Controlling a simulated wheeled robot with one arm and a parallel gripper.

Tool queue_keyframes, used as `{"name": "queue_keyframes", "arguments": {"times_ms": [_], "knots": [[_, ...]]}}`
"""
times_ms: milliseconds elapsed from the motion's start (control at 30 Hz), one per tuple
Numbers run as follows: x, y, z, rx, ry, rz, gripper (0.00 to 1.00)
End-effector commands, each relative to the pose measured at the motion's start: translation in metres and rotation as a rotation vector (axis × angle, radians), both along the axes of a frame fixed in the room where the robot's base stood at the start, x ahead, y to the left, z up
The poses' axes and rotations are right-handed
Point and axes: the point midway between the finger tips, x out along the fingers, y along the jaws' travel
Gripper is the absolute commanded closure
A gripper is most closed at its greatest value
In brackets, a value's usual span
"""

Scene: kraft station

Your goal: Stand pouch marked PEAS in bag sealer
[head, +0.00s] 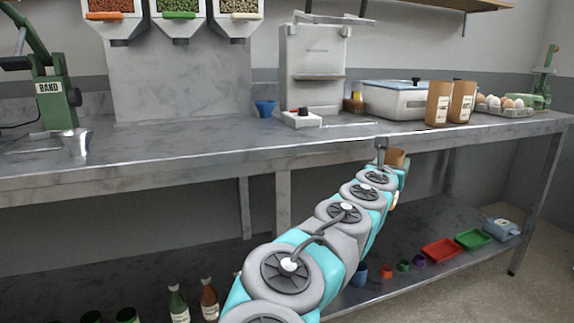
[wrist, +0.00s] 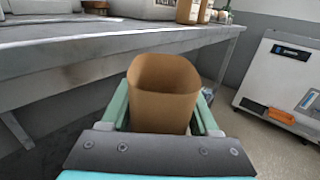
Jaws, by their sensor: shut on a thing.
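My gripper (head: 400,172) is shut on a brown paper pouch, its pale green fingers on either side of it. The pouch (wrist: 164,95) is upright with its top open in the wrist view; no marking shows on the side I see. In the head view the held pouch (head: 397,156) is partly hidden behind my arm, in front of the counter's edge. Two brown pouches with pale labels (head: 438,104) (head: 461,101) stand on the counter at the right; their words are too small to read. I cannot tell which machine is the bag sealer.
On the counter (head: 200,150) stand a green machine marked BAND (head: 52,98), a metal cup (head: 74,142), a tall grey machine (head: 315,65), a small white device (head: 301,117), a lidded white box (head: 397,98) and eggs (head: 497,102). Bottles and trays occupy the lower shelf.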

Motion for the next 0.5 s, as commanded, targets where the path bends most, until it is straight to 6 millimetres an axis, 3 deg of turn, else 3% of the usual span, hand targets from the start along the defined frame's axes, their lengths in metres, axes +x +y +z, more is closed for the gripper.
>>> {"name": "queue_keyframes", "arguments": {"times_ms": [333, 500], "knots": [[0.014, 0.013, -0.027, 0.001, 0.003, 0.07, 1.0], [0.038, 0.037, -0.065, 0.003, 0.005, 0.186, 1.0]]}}
